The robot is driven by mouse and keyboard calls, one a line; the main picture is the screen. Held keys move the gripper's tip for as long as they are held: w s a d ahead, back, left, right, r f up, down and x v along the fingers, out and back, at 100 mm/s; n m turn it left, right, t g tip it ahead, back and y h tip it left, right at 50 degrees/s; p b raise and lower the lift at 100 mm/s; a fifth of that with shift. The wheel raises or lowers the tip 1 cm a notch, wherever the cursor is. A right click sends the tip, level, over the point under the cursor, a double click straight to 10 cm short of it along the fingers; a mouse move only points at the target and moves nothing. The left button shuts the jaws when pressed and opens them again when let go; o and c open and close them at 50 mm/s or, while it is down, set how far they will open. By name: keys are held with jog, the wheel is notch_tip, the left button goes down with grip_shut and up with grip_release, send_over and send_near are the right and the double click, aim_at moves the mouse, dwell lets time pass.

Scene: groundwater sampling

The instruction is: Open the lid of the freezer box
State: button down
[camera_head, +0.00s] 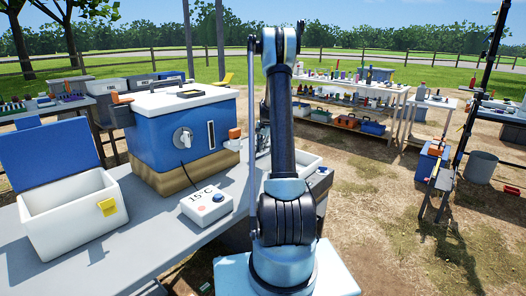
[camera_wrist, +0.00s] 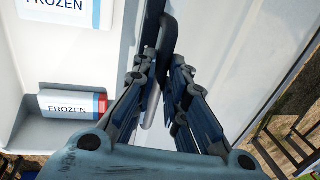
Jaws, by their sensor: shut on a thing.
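In the wrist view, my gripper (camera_wrist: 164,62) is shut on a dark curved handle (camera_wrist: 168,34). The handle is beside a pale, flat panel (camera_wrist: 232,50), which looks like the freezer box's lid. To the left, the white interior of the freezer box (camera_wrist: 62,70) is exposed, so the lid stands at least partly open. Inside are white packs marked FROZEN, one at the upper left (camera_wrist: 62,10) and one lower down (camera_wrist: 70,104). I cannot tell the lid's exact angle.
In the head view, a blue box with a white top (camera_head: 180,135) stands on the grey table (camera_head: 105,262). A white open box (camera_head: 70,205) and a 15°C controller (camera_head: 207,205) are near it. Shelves (camera_head: 345,105) with bottles stand behind.

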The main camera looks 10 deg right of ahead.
jog(key=shift+w+d, duration=0.15)
jog(key=shift+d, duration=0.1)
jog(key=c, duration=1.7)
grip_release()
jog(key=shift+o, duration=0.5)
jog(key=shift+a, duration=0.1)
notch_tip(320, 180, up, 12)
jog(key=s+d, duration=0.1)
jog(key=s, duration=0.1)
jog(key=shift+d+f, duration=0.15)
jog(key=shift+d, duration=0.05)
